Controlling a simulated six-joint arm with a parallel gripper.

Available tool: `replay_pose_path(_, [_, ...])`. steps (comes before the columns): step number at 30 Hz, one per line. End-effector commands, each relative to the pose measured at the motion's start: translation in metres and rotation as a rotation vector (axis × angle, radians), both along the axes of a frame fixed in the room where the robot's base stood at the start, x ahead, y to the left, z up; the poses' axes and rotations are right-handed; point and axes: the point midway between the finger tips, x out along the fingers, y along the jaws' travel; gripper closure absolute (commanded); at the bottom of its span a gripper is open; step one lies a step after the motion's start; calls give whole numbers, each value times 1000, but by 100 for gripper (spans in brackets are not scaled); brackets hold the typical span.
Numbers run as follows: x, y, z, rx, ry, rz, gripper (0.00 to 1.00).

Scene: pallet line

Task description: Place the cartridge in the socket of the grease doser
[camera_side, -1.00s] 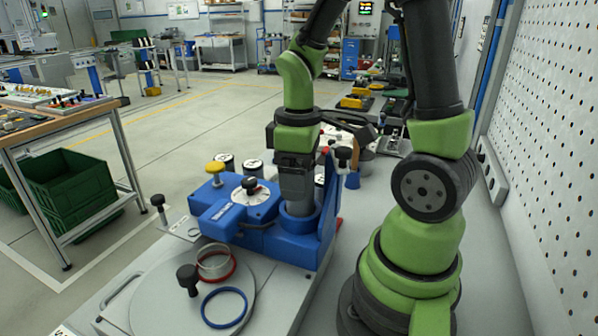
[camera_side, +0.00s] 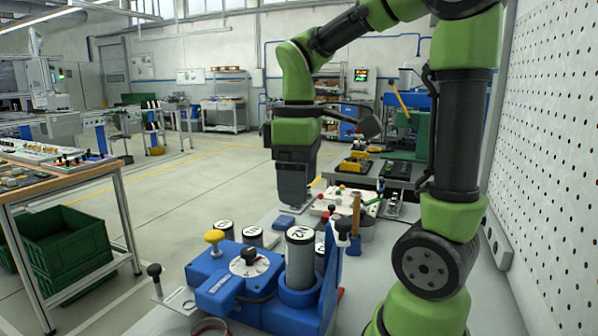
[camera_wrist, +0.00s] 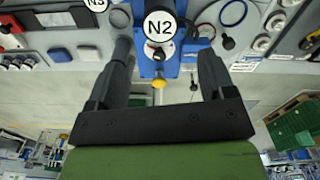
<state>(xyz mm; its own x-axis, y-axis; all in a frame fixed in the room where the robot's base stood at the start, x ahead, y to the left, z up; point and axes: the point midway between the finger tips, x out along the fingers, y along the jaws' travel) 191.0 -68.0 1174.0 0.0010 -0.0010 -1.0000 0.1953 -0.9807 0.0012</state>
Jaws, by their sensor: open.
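The cartridge (camera_side: 300,258) is a grey cylinder with a white top marked N2. It stands upright in the round blue socket (camera_side: 299,294) of the blue grease doser (camera_side: 237,287). In the wrist view the N2 cartridge top (camera_wrist: 159,26) shows beyond and between the finger ends, with the blue doser body partly hidden around it. My gripper (camera_side: 294,203) is open and empty above the cartridge, clear of its top. Its two fingers also show spread apart in the wrist view (camera_wrist: 164,62).
More white-topped canisters (camera_side: 253,235) stand behind the doser. A yellow knob (camera_side: 214,237) and a black knob (camera_side: 249,255) rise from the doser. A wooden-handled tool (camera_side: 356,215) stands upright to the right. A pegboard wall (camera_side: 550,150) bounds the right side.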

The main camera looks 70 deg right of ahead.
Motion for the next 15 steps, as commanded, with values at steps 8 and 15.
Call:
replay_pose_path(8, [-7, 19, 17, 6, -102, -67, 24])
replay_pose_path(15, [-33, 74, 24, 166, -426, -341, 24])
